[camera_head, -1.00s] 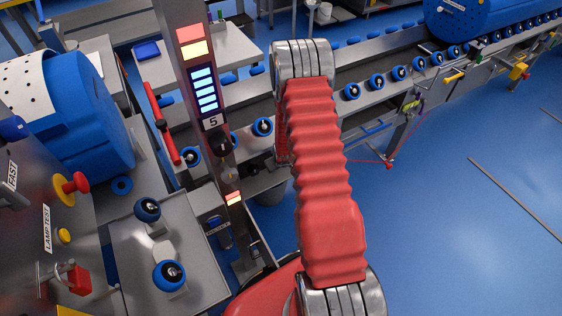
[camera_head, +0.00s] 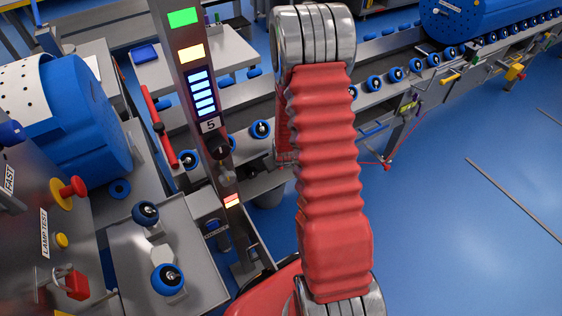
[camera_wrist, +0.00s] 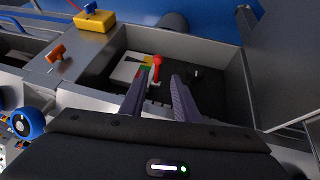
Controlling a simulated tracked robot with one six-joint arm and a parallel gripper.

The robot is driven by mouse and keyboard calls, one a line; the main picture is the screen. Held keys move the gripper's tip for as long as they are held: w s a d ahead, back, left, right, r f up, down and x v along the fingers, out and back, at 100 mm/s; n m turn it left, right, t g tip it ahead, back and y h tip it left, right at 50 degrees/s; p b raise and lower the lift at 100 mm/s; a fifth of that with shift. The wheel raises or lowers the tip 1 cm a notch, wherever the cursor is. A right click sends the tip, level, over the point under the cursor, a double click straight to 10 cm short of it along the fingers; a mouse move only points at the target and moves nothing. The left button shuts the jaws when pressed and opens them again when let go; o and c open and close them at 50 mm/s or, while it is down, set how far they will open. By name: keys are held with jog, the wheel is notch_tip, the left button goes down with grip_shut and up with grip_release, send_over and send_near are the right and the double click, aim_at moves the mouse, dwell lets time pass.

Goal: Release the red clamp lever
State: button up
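In the wrist view a small red lever (camera_wrist: 157,67) stands in a dark recessed tray, beside a pale block with green and yellow patches. I take it to be the clamp lever. My gripper (camera_wrist: 159,79) is open, with its two dark fingers apart and pointing into the tray. The lever shows in the gap between the fingertips, nearer the left finger. Nothing is held, and I cannot tell whether a finger touches the lever. In the head view my gripper is out of sight behind my red-sleeved arm.
The tray's metal rim (camera_wrist: 205,45) surrounds the lever. A yellow block (camera_wrist: 94,21) with a blue knob and an orange handle (camera_wrist: 56,53) are at upper left. In the head view a signal column (camera_head: 205,105) stands left of my arm, near a control panel (camera_head: 25,235).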

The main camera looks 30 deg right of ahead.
jog(key=shift+v, duration=0.95)
